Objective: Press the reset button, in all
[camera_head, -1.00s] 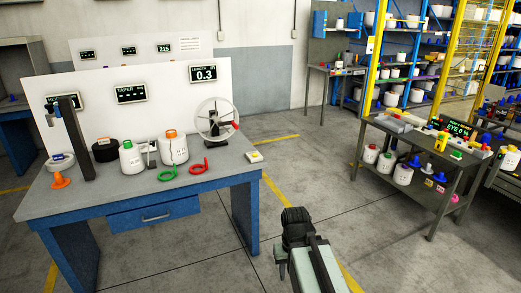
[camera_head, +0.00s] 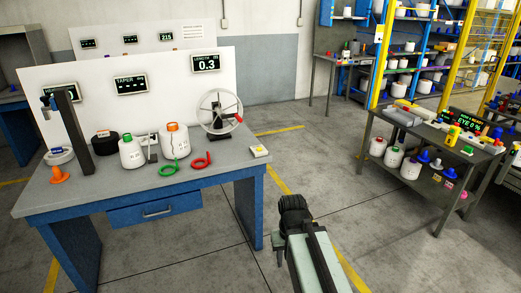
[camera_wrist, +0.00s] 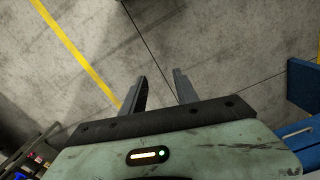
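A small pale box with a yellow-orange top (camera_head: 259,150) lies at the right end of the grey-topped workbench (camera_head: 110,190); it may be the reset button, but no label is readable. Behind it stands a white wheel with a red crank handle (camera_head: 220,113). A display reading LENGTH and 0.3 (camera_head: 206,63) is on the white back panel. My gripper (camera_wrist: 160,76) points down over bare floor in the wrist view. Its two fingers are apart with nothing between them. In the head view my arm is to the right of the bench, away from the box, and the fingertips are hard to see.
The bench also holds white bobbins with green (camera_head: 131,152) and orange (camera_head: 174,141) tops, green and red rings, an orange cone (camera_head: 58,174) and a dark post (camera_head: 73,120). A cluttered table (camera_head: 425,140) stands at right. Floor between is clear.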

